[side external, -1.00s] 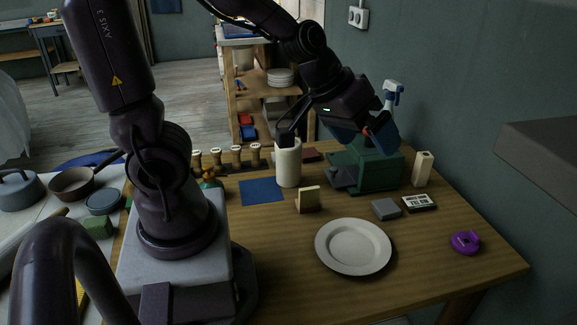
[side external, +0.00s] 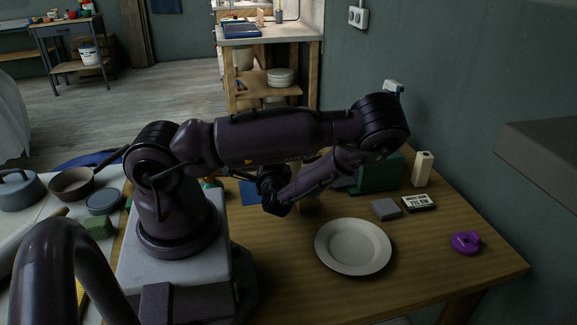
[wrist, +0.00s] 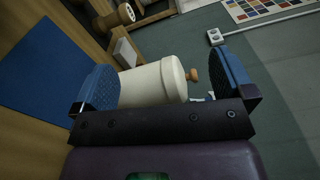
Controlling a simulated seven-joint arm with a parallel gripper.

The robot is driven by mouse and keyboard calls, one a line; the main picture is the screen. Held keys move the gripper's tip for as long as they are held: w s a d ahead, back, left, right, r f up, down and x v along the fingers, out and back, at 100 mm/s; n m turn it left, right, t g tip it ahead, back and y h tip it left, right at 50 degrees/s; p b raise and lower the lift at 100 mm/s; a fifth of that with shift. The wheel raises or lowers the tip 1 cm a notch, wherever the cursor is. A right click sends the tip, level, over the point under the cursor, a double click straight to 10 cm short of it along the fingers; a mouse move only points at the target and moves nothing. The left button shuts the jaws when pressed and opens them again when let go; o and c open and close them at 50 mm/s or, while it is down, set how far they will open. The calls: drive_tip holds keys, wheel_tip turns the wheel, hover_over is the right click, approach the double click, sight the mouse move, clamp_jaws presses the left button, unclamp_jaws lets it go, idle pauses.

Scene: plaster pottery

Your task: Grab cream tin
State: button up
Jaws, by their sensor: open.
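The cream tin (wrist: 140,86), a pale cylinder with a rimmed lid and a small wooden knob, shows in the wrist view in front of my gripper (wrist: 165,84). The two blue-padded fingers are open, one toward each end of the tin in the picture. The left finger covers part of the tin's base end, and the lid end lies nearer the right finger. I cannot tell whether the fingers reach around it. In the side external view my arm hides most or all of the tin, and the fingers cannot be made out.
A blue mat (wrist: 42,72) lies beside the tin, partly showing in the side view (side external: 250,192). A white plate (side external: 353,246), grey block (side external: 386,209), cassette-like box (side external: 419,203), purple tape dispenser (side external: 466,243) and green box (side external: 380,174) stand to the right.

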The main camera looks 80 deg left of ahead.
drive_tip(key=f+m+t+h, duration=0.1)
drive_tip(key=m+t, duration=0.2)
drive_tip(key=m, duration=0.4)
drive_tip(key=w+f+m+t+h, duration=0.1)
drive_tip(key=f+m+t, duration=0.1)
drive_tip(key=m+t, duration=0.2)
drive_tip(key=f+m+t+h, duration=0.1)
drive_tip(key=f+m+t, duration=0.1)
drive_tip(key=m, duration=0.7)
drive_tip(key=shift+w+m+t, duration=0.35)
drive_tip(key=shift+m+t, duration=0.05)
drive_tip(key=shift+t, duration=0.3)
drive_tip(key=m+h, duration=0.1)
drive_tip(key=f+m+t, duration=0.1)
drive_tip(key=shift+d+m+h, duration=0.1)
drive_tip(key=shift+m+h, duration=0.3)
drive_tip(key=shift+w+f, duration=0.15)
drive_tip(key=x, duration=0.7)
drive_tip(key=shift+w, duration=0.1)
drive_tip(key=shift+c, duration=0.2)
